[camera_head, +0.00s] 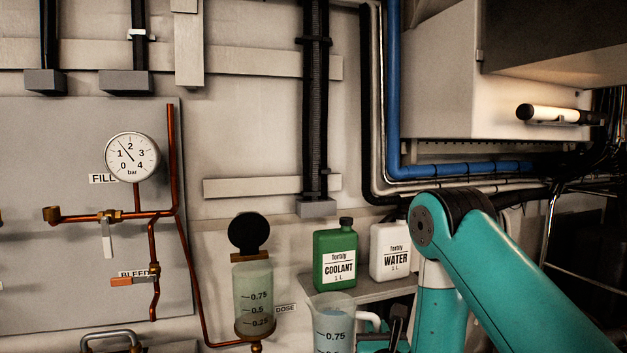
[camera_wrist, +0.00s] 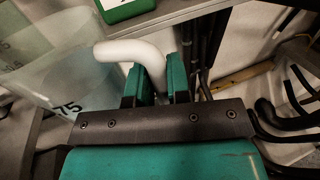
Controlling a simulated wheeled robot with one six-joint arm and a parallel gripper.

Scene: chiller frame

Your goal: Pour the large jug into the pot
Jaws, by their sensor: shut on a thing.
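The large jug (camera_head: 334,322) is clear, with volume marks and a white handle, at the bottom edge of the head view, which cuts off its lower part. It looks upright there. In the wrist view the jug (camera_wrist: 55,62) fills the left side. My gripper (camera_wrist: 158,82) is shut on its white handle (camera_wrist: 128,50). The pot (camera_head: 253,298) is a clear marked cylinder beside the DOSE label, left of the jug and apart from it. Its round black lid (camera_head: 248,233) stands raised above it. I cannot tell the liquid levels clearly.
A green coolant bottle (camera_head: 335,258) and a white water bottle (camera_head: 390,250) stand on a shelf (camera_head: 376,288) behind the jug. Copper pipes (camera_head: 171,180) with a gauge (camera_head: 132,157) and valves run on the left panel. A wall cabinet (camera_head: 440,85) hangs upper right.

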